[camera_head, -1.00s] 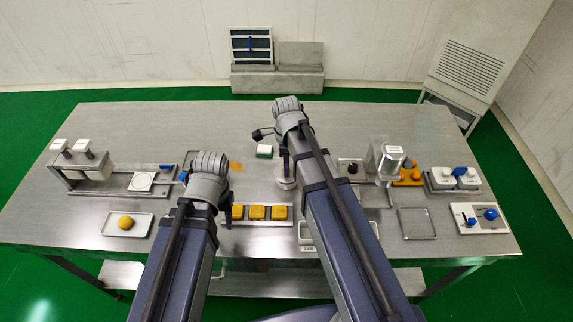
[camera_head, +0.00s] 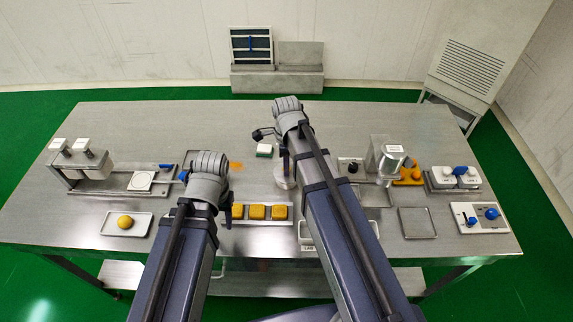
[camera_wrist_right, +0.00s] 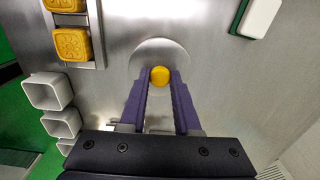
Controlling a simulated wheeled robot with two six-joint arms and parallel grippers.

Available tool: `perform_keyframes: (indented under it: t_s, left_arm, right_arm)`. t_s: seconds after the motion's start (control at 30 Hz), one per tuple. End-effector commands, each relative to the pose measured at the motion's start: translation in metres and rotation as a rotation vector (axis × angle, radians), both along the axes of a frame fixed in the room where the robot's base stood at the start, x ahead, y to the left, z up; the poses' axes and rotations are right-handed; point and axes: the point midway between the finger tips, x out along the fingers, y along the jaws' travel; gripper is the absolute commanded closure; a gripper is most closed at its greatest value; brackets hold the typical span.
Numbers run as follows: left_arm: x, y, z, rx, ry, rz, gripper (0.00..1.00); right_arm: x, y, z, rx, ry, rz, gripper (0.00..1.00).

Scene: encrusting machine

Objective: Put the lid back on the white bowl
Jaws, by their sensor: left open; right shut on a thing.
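The lid (camera_wrist_right: 144,54) is a round grey metal disc with a yellow knob (camera_wrist_right: 160,74) in the right wrist view. My right gripper (camera_wrist_right: 160,82) has its two purple fingers shut on the knob. In the head view a pale round thing (camera_head: 284,182) shows below the right gripper's fingers, partly behind my right arm. I cannot make out the white bowl apart from it, nor tell whether the lid touches a bowl. My left gripper (camera_head: 184,177) is open on the left; its fingers are mostly hidden by its own wrist.
A tray (camera_head: 284,223) of yellow moulded pieces lies in front between my arms. White square cups (camera_wrist_right: 48,90) stand near it. A green and white block (camera_head: 264,151) lies behind. A machine (camera_head: 384,158) stands to the right, a press-like unit (camera_head: 90,165) to the left. The table's back is clear.

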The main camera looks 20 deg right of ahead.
Motion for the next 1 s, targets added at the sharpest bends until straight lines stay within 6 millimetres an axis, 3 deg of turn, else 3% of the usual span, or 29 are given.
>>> perform_keyframes:
  t_s: [0.07, 0.1, 0.4, 0.57, 0.83, 1.0]
  left_arm:
    - [0.0, 0.0, 0.0, 0.0, 0.0, 0.0, 0.5]
    - [0.0, 0.0, 0.0, 0.0, 0.0, 0.0, 0.5]
    - [0.0, 0.0, 0.0, 0.0, 0.0, 0.0, 0.5]
    - [0.0, 0.0, 0.0, 0.0, 0.0, 0.0, 0.5]
    - [0.0, 0.0, 0.0, 0.0, 0.0, 0.0, 0.5]
    - [0.0, 0.0, 0.0, 0.0, 0.0, 0.0, 0.5]
  right_arm:
    - [0.0, 0.0, 0.0, 0.0, 0.0, 0.0, 1.0]
    - [0.0, 0.0, 0.0, 0.0, 0.0, 0.0, 0.68]
    - [0.0, 0.0, 0.0, 0.0, 0.0, 0.0, 0.34]
    - [0.0, 0.0, 0.0, 0.0, 0.0, 0.0, 0.34]
    - [0.0, 0.0, 0.0, 0.0, 0.0, 0.0, 0.06]
    - [0.0, 0.0, 0.0, 0.0, 0.0, 0.0, 0.04]
